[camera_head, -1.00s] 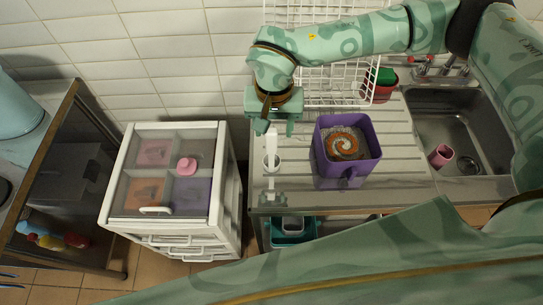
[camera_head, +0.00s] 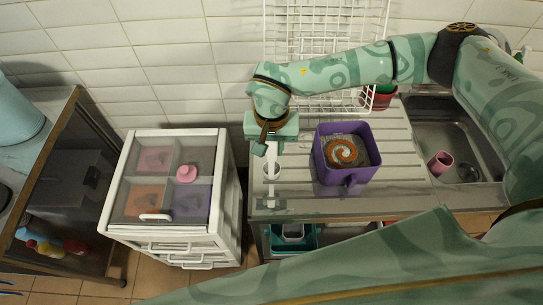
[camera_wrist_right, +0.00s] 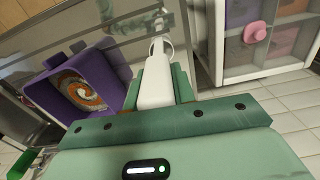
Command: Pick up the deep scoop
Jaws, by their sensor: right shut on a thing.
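The white scoop (camera_head: 271,172) is at the left end of the ribbed metal drainer, with a round ring-like part showing below its handle. My right gripper (camera_head: 271,147) is over the handle end, with its fingers shut on the handle. In the right wrist view, the white handle (camera_wrist_right: 155,88) sits between the green fingers (camera_wrist_right: 157,82), and the round part lies beyond it. I cannot tell whether the scoop touches the drainer. My left gripper is not in view.
A purple box (camera_head: 348,178) with an orange-and-white swirl inside stands right of the scoop. A white drawer unit (camera_head: 228,200) stands left, with a pink knob on top. A white wire rack (camera_head: 330,45) is behind; a sink (camera_head: 440,125) with a pink cup is at right.

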